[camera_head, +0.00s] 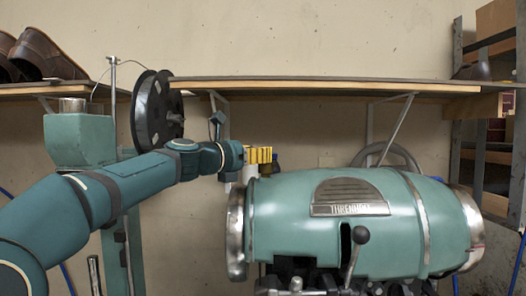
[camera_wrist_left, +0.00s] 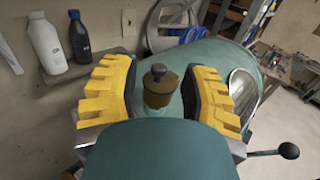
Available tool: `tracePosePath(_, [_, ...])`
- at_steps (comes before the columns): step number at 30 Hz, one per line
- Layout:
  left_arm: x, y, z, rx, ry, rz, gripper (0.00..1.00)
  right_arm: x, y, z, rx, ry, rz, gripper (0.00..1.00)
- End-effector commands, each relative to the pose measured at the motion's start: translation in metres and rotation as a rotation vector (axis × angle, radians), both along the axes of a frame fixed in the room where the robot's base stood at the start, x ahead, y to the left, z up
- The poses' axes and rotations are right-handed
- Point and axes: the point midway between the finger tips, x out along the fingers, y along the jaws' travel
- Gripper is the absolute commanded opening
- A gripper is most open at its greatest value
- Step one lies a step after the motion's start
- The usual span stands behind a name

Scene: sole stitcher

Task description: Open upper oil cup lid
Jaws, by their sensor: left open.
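In the left wrist view the upper oil cup (camera_wrist_left: 160,90) is a small brown, brass-like cup standing on the green machine. Its lid, with a dark round knob (camera_wrist_left: 158,69), sits on top. My left gripper (camera_wrist_left: 164,78) is open, with one yellow ribbed finger on each side of the cup and a gap on both sides. In the head view my left gripper (camera_head: 258,155) shows as yellow fingers just above the left end of the green machine body (camera_head: 300,215). I cannot make out the cup clearly in that view. My right gripper is not in view.
A black lever knob (camera_head: 361,234) sticks out at the machine's front. A black reel (camera_head: 158,110) stands behind my left arm. A wall shelf (camera_head: 330,86) runs behind.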

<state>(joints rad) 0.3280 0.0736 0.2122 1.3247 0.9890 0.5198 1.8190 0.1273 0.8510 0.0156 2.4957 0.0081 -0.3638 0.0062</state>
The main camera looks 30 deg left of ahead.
Motion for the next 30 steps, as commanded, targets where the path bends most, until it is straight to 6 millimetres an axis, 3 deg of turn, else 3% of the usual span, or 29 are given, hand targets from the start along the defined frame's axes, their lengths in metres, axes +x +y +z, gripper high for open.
tracePosePath(6, [0.02,-0.007,0.0,-0.001,0.001,-0.001,0.45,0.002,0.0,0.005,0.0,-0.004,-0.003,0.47])
tracePosePath(17, [0.023,-0.008,0.0,0.0,0.001,0.0,0.48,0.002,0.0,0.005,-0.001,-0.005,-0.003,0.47])
tracePosePath(21, [0.023,-0.008,0.0,0.0,0.001,0.0,0.0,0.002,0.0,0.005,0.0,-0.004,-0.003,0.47])
tracePosePath(30, [0.023,-0.008,0.001,0.005,0.003,0.0,0.0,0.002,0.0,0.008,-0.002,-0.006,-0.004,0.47])
